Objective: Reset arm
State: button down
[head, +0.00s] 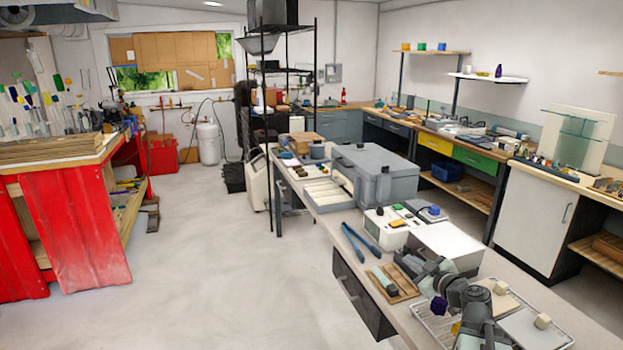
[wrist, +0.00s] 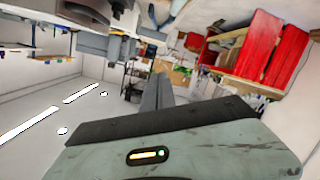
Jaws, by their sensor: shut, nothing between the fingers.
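My gripper (wrist: 158,80) shows in the wrist view as two grey fingers side by side, closed together with nothing held. Behind them is the broad grey-green gripper body (wrist: 180,150) with a dark edge and a small lit indicator. The wrist picture is upside down, with ceiling lights at the lower left. The fingers stand apart from every surface, in open air.
A red bench (head: 85,225) stands left, also in the wrist view (wrist: 258,45). The floor (head: 215,250) between them is clear.

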jog(key=s+a+f+n+g+y+p, duration=0.1)
jog(key=a+f+n+g+y, duration=0.15)
jog(key=a, duration=0.85)
jog(key=s+a+f+n+g+y, duration=0.15)
jog(key=a+f+g, duration=0.25)
jog(key=a, duration=0.8)
jog(key=s+a+f+m+g+h, duration=0.3)
jog(key=s+f+g+h, duration=0.15)
jog(key=s+f, duration=0.25)
jog(key=s+d+f+m+g+h, duration=0.3)
jog(key=s+d+m+g, duration=0.1)
jog(key=s+d+m, duration=0.3)
jog(key=d+m, duration=0.1)
jog(key=m, duration=0.1)
jog(key=shift+s+m+h+p, duration=0.25)
jog(key=shift+m+h+p, duration=0.1)
jog(key=shift+m, duration=0.05)
jog(key=shift+d+f, duration=0.1)
jog(key=shift+d, duration=0.05)
